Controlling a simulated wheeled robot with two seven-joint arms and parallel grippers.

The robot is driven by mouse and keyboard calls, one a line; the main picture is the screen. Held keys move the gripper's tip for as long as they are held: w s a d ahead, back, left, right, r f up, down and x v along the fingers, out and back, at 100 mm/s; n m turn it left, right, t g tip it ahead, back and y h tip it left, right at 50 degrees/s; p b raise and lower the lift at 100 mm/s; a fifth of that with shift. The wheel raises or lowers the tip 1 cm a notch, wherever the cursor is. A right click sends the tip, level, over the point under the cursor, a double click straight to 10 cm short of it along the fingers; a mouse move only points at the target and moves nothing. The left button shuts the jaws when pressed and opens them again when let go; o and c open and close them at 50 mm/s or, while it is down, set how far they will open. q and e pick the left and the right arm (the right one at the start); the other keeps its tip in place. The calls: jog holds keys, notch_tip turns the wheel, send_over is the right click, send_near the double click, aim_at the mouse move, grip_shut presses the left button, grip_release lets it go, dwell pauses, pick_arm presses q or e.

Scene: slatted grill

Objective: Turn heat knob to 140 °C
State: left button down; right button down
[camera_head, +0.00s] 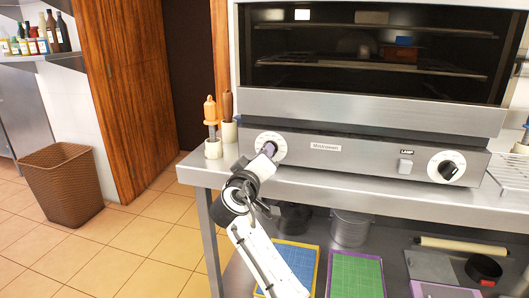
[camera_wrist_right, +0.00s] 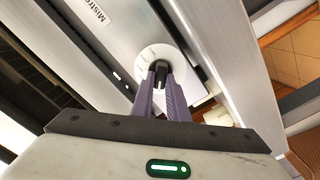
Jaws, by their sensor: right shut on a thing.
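The left dial (camera_head: 264,137) is a white disc on the steel front panel of the grill, and my right gripper (camera_head: 268,151) covers its knob in the head view. In the right wrist view the dark knob (camera_wrist_right: 160,70) sits in the middle of the white dial (camera_wrist_right: 157,54). The purple-grey fingers of my right gripper (camera_wrist_right: 160,84) are shut on this knob from both sides. The dial's marks are too small to read. A second white dial with a black knob (camera_head: 449,170) is at the right end of the panel. My left gripper is in neither view.
The grill (camera_head: 370,105) stands on a steel counter (camera_head: 330,185), with a LAMP switch (camera_head: 405,166) on its panel. An orange-handled item and cream pots (camera_head: 213,148) stand close left of the dial. Pans and coloured boards (camera_head: 355,275) lie on the shelf below.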

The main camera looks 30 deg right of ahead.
jog(key=c, duration=1.7)
grip_release()
jog(key=shift+a, duration=0.1)
jog(key=v, duration=1)
jog(key=shift+s+b, duration=0.15)
jog(key=shift+b, duration=0.15)
